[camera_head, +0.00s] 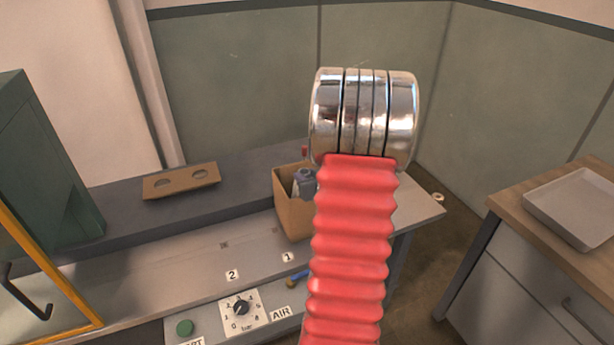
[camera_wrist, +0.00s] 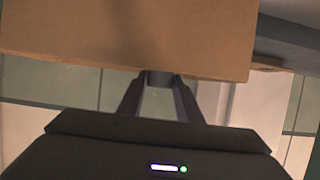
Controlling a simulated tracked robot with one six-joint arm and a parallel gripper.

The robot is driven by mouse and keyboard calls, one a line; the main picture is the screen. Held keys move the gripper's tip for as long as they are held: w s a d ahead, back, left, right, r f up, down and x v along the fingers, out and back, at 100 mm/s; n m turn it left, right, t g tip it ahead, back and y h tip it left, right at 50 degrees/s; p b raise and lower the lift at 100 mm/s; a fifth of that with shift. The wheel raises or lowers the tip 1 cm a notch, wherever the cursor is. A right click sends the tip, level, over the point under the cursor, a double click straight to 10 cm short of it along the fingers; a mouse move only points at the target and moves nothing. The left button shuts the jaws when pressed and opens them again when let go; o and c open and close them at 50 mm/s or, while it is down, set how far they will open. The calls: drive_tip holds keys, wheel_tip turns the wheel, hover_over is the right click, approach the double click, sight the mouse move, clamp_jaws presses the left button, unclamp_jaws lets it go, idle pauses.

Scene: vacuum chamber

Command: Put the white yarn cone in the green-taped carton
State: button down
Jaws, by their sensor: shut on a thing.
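An open brown carton (camera_head: 293,214) stands on the grey bench, partly hidden behind my arm. A grey-blue thing (camera_head: 304,182) shows in its opening. In the wrist view a brown carton face (camera_wrist: 120,35) fills the top, close to my gripper (camera_wrist: 160,82). My gripper is shut on a small grey thing (camera_wrist: 160,77) at the carton's lower edge in that view; what it is I cannot tell. In the head view I cannot make out my gripper. I see no green tape on the carton faces in view and cannot make out a white yarn cone.
A brown two-hole block (camera_head: 181,181) lies on the bench's back ledge. A dial panel (camera_head: 243,309) and a green button (camera_head: 185,328) are at the front. A grey tray (camera_head: 577,206) lies on the right cabinet. A dark green cabinet (camera_head: 40,165) stands left.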

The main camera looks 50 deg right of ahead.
drive_tip(key=shift+f, duration=0.45)
drive_tip(key=c, duration=1.3)
unclamp_jaws()
drive_tip(key=shift+o, duration=0.2)
drive_tip(key=shift+r, duration=0.55)
drive_tip(key=v, duration=1.2)
drive_tip(key=shift+r, duration=0.1)
